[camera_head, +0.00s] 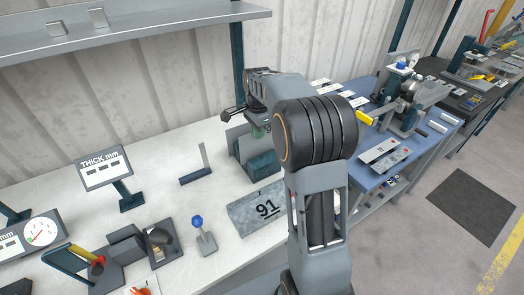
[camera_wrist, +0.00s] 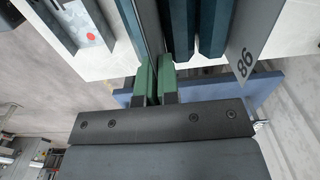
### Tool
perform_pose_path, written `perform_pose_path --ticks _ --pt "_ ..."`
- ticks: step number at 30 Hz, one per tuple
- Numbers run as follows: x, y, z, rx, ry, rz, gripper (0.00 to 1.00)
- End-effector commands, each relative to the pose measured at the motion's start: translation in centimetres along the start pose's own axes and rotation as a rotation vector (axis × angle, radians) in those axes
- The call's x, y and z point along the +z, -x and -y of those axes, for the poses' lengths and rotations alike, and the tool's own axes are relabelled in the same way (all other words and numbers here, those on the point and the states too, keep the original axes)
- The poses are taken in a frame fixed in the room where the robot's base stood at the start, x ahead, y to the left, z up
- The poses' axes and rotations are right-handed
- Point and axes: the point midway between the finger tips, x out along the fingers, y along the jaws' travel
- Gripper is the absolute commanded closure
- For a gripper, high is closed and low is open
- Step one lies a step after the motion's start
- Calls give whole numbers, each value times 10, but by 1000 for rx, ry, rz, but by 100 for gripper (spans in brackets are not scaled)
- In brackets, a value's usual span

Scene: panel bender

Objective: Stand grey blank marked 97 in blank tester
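My gripper (camera_wrist: 156,82), with green finger pads, is at the upright rack (camera_wrist: 215,25) of dark teal bars. Its pads are close together on either side of a thin plate seen edge-on, whose number I cannot read. In the head view the rack (camera_head: 262,166) is partly hidden by my arm, and a "9" shows near the gripper (camera_head: 261,122). A THICK mm display (camera_head: 103,168) stands at the left; I cannot tell whether it belongs to the tester.
A dark base with a thin upright (camera_head: 196,174), a blue-knobbed lever (camera_head: 203,240) and a dial gauge (camera_head: 41,232) stand leftward. A blue table (camera_head: 375,100) is at the right.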

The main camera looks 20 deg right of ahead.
Motion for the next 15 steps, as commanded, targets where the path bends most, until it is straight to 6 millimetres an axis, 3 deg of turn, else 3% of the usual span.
perform_pose_path --ticks 15 --pt "0 36 0 -2 0 -1 100"
